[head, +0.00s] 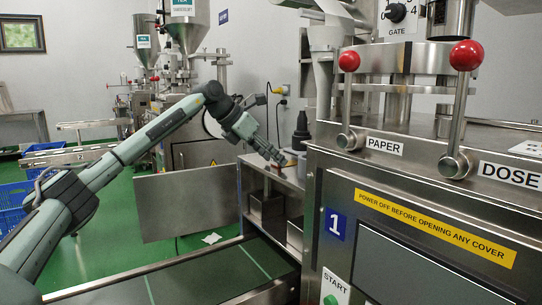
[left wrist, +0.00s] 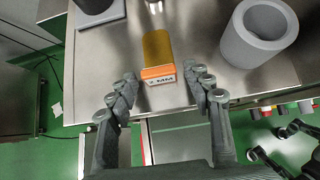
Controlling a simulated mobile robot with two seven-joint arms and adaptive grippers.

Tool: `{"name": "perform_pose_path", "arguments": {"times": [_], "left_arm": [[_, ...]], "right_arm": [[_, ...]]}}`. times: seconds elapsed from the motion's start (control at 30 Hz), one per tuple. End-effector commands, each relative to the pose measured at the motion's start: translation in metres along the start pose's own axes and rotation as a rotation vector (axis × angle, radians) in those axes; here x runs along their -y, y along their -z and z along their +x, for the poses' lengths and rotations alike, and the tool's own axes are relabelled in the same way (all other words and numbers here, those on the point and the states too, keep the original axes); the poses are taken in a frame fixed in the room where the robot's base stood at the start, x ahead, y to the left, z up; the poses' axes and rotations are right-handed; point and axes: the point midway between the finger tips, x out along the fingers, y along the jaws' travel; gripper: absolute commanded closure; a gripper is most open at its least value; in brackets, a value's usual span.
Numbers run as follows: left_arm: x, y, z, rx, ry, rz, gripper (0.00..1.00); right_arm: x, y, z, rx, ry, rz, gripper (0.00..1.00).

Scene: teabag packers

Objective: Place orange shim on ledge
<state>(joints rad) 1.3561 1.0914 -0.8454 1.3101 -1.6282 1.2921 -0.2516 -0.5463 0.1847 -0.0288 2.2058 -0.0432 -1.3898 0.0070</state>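The orange shim (left wrist: 157,48) is a flat amber block with an orange and white end label reading MM. In the left wrist view it lies on a metal ledge (left wrist: 203,60), its labelled end near the ledge's front edge. My left gripper (left wrist: 159,84) is open, with one finger on each side of the labelled end and a visible gap on both sides. In the head view my left gripper (head: 279,159) reaches down at the ledge (head: 258,160) beside the machine; the shim is hard to make out there.
A thick grey ring (left wrist: 259,34) stands to the right of the shim, and a dark round part stands to the upper left. A black bottle-shaped part (head: 301,131) stands behind the gripper. The machine body (head: 420,200) blocks the right. Metal bins sit below the ledge.

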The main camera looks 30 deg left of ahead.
Motion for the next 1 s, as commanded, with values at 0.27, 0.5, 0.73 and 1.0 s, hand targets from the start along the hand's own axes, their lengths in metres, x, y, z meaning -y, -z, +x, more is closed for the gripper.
{"name": "perform_pose_path", "arguments": {"times": [0.27,0.5,0.73,1.0], "left_arm": [[0.000,-0.001,-0.001,0.000,0.000,0.000,0.46],[-0.001,-0.002,-0.027,0.002,-0.001,-0.001,0.46],[-0.001,-0.003,-0.078,0.003,-0.002,0.000,0.46],[0.000,-0.002,-0.116,0.000,-0.001,0.000,0.46]], "right_arm": [[-0.001,0.002,-0.001,-0.005,-0.001,0.001,0.49],[-0.002,0.009,-0.001,-0.020,-0.002,0.003,0.49],[-0.002,0.011,-0.002,-0.022,-0.002,0.004,0.49],[-0.001,0.011,0.001,-0.023,-0.001,0.003,0.49]]}}
